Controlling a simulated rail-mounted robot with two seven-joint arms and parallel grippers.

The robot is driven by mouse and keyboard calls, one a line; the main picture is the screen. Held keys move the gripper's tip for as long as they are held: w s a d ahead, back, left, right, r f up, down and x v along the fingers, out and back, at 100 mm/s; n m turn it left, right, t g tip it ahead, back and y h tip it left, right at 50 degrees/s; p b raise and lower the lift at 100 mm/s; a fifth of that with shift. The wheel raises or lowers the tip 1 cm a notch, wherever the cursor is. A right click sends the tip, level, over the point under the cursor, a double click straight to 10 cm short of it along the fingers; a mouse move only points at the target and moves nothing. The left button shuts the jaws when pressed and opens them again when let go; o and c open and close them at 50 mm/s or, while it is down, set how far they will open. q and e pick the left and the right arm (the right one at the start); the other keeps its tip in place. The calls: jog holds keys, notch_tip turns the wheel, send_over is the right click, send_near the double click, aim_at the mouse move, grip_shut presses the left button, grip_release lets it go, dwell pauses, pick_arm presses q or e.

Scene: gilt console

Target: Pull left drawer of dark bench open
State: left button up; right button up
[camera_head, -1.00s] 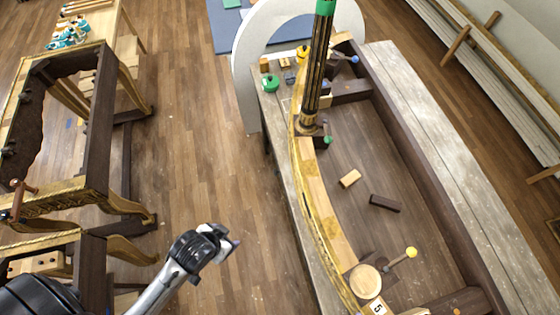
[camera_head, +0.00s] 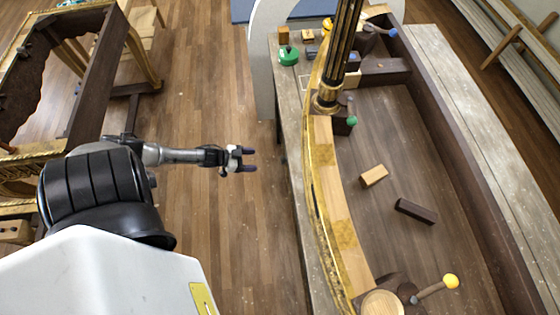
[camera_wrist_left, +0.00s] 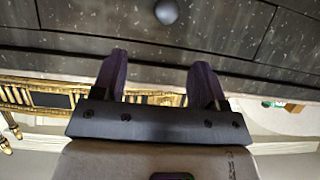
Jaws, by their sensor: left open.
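The bench (camera_head: 290,165) with a weathered grey-brown top stands right of centre in the head view; its drawer fronts are hidden there. My left gripper (camera_head: 250,160) is open and empty, left of the bench's near long side and pointing at it, with floor showing between them. In the left wrist view, a dark panelled front (camera_wrist_left: 80,25) with thin seams fills the top. A round dark knob (camera_wrist_left: 166,11) sits on it at the top edge, ahead of the open fingers (camera_wrist_left: 160,70) and apart from them. I cannot tell which drawer it belongs to. My right gripper is out of view.
A curved gilt rail (camera_head: 322,190) and a dark gilt column (camera_head: 340,55) rest on the bench. A green-lidded pot (camera_head: 288,55), a light block (camera_head: 374,176) and a dark block (camera_head: 415,211) lie there too. A gilt console frame (camera_head: 95,85) stands at left. Floor between is clear.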

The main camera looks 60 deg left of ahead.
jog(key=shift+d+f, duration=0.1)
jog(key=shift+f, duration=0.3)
pick_arm(q)
jog(key=b+x, duration=0.1)
jog(key=x, duration=0.3)
jog(key=b+x, duration=0.1)
jog(key=x, duration=0.4)
jog(key=a+x, duration=0.1)
jog(key=x, duration=0.3)
jog(key=shift+w+d+b, duration=0.1)
jog(key=shift+w+b, duration=0.2)
jog(key=shift+b, duration=0.1)
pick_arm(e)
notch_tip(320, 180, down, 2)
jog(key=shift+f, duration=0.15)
pick_arm(q)
jog(key=shift+c, duration=0.2)
jog(key=c, duration=1.2)
jog(key=shift+s, duration=0.15)
